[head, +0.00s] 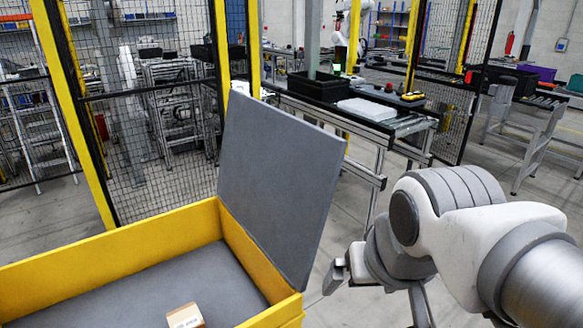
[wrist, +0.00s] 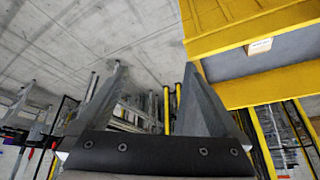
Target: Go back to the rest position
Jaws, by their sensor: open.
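My gripper shows in the wrist view (wrist: 160,75) with its two grey fingers spread wide and nothing between them. In the head view my arm is at the right, and part of the gripper (head: 338,272) shows to the right of the yellow box, apart from it. The rest of the gripper is hidden behind my arm links. The yellow box (head: 130,243) has a grey floor and a raised grey panel at its right side. A small cardboard box (head: 185,316) lies inside it. The wrist view also shows the cardboard box (wrist: 260,46).
The grey panel (head: 275,175) stands upright and tilted between the yellow box and my arm. A conveyor table (head: 405,127) with a black bin (head: 318,86) stands behind. Yellow-framed mesh fencing (head: 150,120) is at the back left. Some bare floor lies around the conveyor.

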